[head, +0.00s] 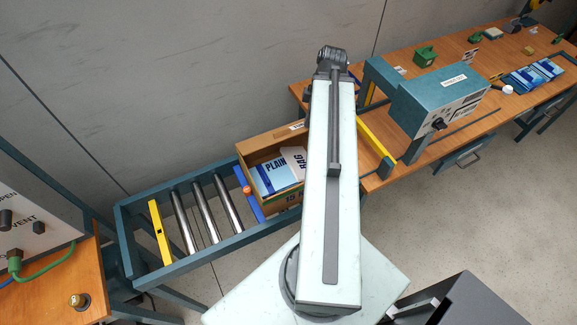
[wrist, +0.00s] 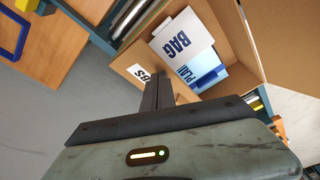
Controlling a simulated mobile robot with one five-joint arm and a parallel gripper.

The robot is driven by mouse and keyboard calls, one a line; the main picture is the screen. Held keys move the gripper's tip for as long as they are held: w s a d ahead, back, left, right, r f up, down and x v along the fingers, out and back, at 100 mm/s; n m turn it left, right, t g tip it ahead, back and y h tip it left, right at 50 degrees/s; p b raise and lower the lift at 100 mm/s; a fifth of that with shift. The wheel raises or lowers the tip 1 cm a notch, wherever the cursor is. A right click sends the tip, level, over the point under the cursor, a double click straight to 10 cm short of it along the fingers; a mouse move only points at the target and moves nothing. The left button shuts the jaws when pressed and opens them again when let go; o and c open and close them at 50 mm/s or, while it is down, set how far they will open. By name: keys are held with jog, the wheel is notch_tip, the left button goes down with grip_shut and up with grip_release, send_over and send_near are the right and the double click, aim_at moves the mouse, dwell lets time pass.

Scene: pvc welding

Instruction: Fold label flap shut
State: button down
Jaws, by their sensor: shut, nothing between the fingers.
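An open cardboard box (head: 270,142) sits at the right end of the roller conveyor, partly behind my arm. A blue and white bag (head: 272,178) marked "PLAIN" lies inside it. A white panel (head: 294,160) marked "BAG" stands tilted up from the bag. In the wrist view this raised panel (wrist: 181,38) is above the bag's blue part (wrist: 206,68). I cannot tell for sure whether it is the label flap. My gripper (wrist: 157,80) is shut and empty, close to the box wall beside a white label (wrist: 139,73) ending in "GS". Contact is unclear. My arm hides the gripper in the head view.
Steel rollers (head: 203,212) and a yellow bar (head: 160,232) lie left of the box. A teal machine (head: 438,97) stands on the wooden bench to the right, with a yellow bar (head: 375,142) near it. A control box (head: 35,215) is at far left.

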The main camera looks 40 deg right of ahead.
jog(key=shift+f, duration=0.1)
jog(key=shift+s+d+b+x, duration=0.4)
jog(key=shift+d+b+x, duration=0.05)
jog(key=shift+b+x, duration=2.5)
jog(key=p+v, duration=0.3)
jog(key=w+a+p+v, duration=0.1)
jog(key=p+v, duration=0.2)
jog(key=p, duration=0.1)
jog(key=p+v, duration=0.3)
jog(key=v, duration=0.1)
jog(key=shift+w+a+r, duration=0.2)
jog(key=shift+a+r, duration=0.05)
jog(key=shift+r, duration=0.1)
jog(key=shift+f, duration=0.15)
